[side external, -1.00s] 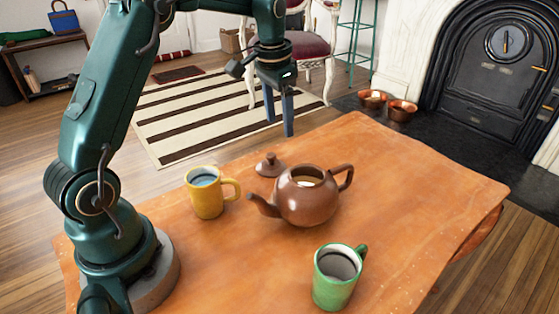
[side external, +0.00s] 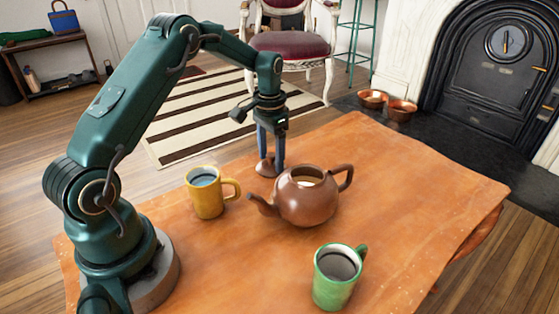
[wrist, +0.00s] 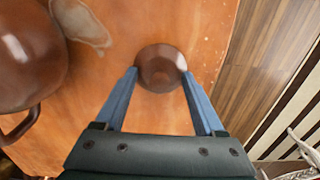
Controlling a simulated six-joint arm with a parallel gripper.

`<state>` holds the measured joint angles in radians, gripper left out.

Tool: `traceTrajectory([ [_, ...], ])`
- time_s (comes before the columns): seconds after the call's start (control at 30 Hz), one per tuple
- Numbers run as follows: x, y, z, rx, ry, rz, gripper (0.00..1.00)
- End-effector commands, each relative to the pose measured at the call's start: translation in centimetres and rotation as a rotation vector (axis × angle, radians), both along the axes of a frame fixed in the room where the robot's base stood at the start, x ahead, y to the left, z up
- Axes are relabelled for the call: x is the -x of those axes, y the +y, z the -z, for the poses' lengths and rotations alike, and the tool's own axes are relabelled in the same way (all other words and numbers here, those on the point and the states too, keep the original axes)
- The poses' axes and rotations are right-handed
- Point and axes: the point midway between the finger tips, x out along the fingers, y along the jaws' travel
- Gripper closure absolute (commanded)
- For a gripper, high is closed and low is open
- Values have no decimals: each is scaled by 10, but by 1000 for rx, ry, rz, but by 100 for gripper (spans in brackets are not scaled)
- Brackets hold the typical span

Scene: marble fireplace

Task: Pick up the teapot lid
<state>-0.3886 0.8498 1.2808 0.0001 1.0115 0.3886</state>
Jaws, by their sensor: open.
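The brown teapot lid (side external: 265,168) lies on the table behind the brown teapot (side external: 308,199). The teapot stands open at the top. My gripper (side external: 271,163) is lowered at the lid, and its fingers partly hide it. In the wrist view my gripper (wrist: 160,72) is open, with one blue finger at each side of the lid (wrist: 160,66). The fingertips are close to the lid's edges; I cannot tell whether they touch it. The teapot (wrist: 30,52) also shows at the left of the wrist view.
A yellow mug (side external: 205,197) stands left of the teapot, and a green mug (side external: 333,280) stands at the front. The orange-brown table (side external: 420,190) is clear on its right side. Its far edge runs close behind the lid.

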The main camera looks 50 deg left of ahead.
Motion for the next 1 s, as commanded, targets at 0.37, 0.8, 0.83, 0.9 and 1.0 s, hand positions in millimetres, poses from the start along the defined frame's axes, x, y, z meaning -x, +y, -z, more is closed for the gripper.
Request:
traceTrajectory([
  [0.37,0,0,0,0,2,0,100],
  [0.8,0,0,-9,-1,2,1,100],
  [0.83,0,0,-12,-1,1,1,100],
  [0.9,0,0,-21,-1,-1,0,100],
  [1.0,-1,1,-37,-2,-4,0,100],
])
